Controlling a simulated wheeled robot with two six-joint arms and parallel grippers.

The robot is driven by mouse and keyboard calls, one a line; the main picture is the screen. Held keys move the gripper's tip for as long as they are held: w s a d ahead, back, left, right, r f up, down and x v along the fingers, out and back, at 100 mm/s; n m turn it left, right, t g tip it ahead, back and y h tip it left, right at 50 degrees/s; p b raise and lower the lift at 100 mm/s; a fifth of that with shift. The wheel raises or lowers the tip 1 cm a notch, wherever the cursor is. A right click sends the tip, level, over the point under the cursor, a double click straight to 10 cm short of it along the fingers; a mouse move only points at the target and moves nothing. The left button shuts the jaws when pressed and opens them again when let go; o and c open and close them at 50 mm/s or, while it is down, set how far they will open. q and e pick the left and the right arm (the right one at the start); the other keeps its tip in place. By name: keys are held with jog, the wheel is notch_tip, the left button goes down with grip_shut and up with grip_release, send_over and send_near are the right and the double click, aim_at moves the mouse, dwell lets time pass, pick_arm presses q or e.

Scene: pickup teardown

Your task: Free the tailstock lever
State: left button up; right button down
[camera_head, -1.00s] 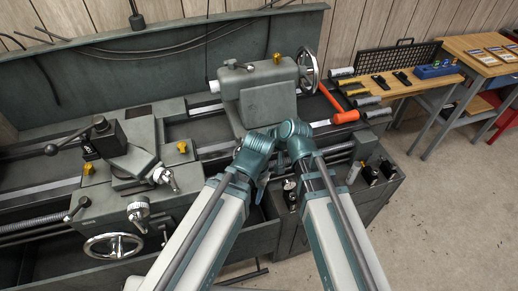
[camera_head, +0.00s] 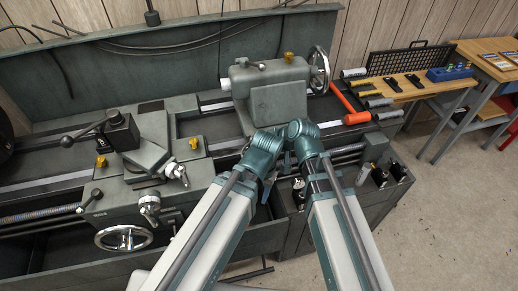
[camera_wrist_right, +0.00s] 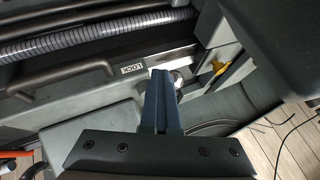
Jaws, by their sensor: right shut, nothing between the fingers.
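The grey tailstock (camera_head: 265,90) stands on the lathe bed, with a chrome handwheel (camera_head: 320,72) at its right end. A small dark-ended lever (camera_head: 243,62) and a yellow knob (camera_head: 288,57) are on its top. In the right wrist view, a LOCK label (camera_wrist_right: 131,68) sits near a round shiny metal end (camera_wrist_right: 177,79), possibly part of a lever. My right gripper (camera_wrist_right: 164,74) is shut and empty, its tips beside that metal end; contact is unclear. My left gripper (camera_head: 268,186) is mostly hidden by its wrist, in front of the tailstock.
The carriage (camera_head: 140,185) with its handwheel (camera_head: 123,237) is at the left. Small bottles (camera_head: 380,176) stand on the cabinet at the right. A wooden bench (camera_head: 410,85) with tools is behind. My two wrists are close together.

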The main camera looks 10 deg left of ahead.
jog(key=p+v, duration=0.5)
jog(key=v, duration=0.2)
jog(key=shift+r+p, duration=0.15)
jog(key=shift+p, duration=0.2)
jog(key=shift+s+d, duration=0.1)
jog(key=shift+d, duration=0.05)
jog(key=s+d+f+m+g+h, duration=0.2)
jog(key=s+d+f+h, duration=0.15)
jog(key=d, duration=0.65)
jog(key=s+d+f+m+g+h, duration=0.15)
jog(key=d+h, duration=0.25)
jog(key=d, duration=0.6)
jog(key=s+a+f+n+b, duration=0.1)
jog(key=s+a+n, duration=0.3)
jog(key=a, duration=0.7)
jog(key=shift+s+g, duration=0.45)
jog(key=shift+s, duration=0.45)
